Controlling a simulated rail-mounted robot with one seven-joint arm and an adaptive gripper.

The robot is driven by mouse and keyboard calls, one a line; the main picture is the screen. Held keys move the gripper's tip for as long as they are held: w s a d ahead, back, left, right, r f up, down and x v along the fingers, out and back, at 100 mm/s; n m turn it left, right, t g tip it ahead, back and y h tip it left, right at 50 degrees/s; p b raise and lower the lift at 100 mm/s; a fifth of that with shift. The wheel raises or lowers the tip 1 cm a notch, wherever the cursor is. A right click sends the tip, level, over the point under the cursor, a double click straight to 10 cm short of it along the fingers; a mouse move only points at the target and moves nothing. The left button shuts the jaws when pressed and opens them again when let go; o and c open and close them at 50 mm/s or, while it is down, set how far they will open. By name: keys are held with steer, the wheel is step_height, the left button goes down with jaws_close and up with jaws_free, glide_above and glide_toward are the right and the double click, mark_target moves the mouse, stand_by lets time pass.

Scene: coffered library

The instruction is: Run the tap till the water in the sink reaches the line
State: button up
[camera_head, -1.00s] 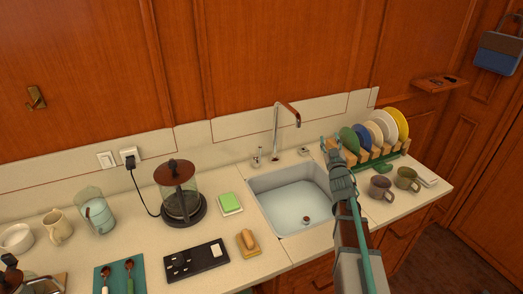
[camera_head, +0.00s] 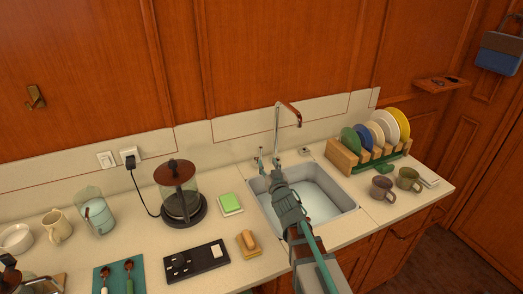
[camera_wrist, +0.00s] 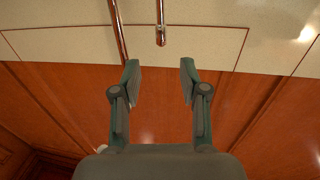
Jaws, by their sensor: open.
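The sink (camera_head: 349,207) is a pale basin set in the counter, and its floor looks pale blue; I cannot tell the water level. No fill line can be made out. The tap (camera_head: 277,130) rises behind the sink with a bent coppery spout; no stream shows below it. The tap's spout end also shows in the wrist view (camera_wrist: 160,36). My gripper (camera_head: 269,161) is open and empty, over the back left of the sink near the tap's base. In the wrist view my gripper (camera_wrist: 160,78) has its fingers apart. My gripper and arm hide the small tap lever and drain.
A plate rack (camera_head: 343,158) and two mugs (camera_head: 382,188) stand to the right. The wood-panelled wall (camera_head: 270,50) closes off the back.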

mark_target(261, 150)
steer(key=p+x, duration=0.2)
steer(key=x, duration=0.8)
steer(key=shift+w+a, duration=0.2)
steer(key=shift+w, duration=0.15)
jaws_close()
